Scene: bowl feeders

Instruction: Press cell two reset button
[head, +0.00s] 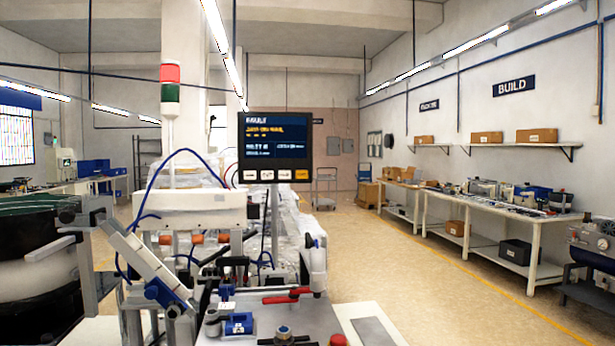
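A dark control panel (275,145) stands on a thin post near the middle of the head view. Its screen shows a heading that looks like "FAULT" and smaller yellow and white lines too small to read surely. Below the screen is a row of small buttons: several pale ones, and an orange one (301,174) at the right end. Their markings are too small to read, so I cannot tell which is the reset button or which cell this is. Neither of my grippers shows in this view.
A black bowl feeder (40,245) with a green rim stands at left. A red-and-green stack light (170,85) rises behind the white machine housing (190,208). Red-handled clamps (287,297) sit on the fixture plate. Open floor (385,255) lies right, before a workbench (480,212).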

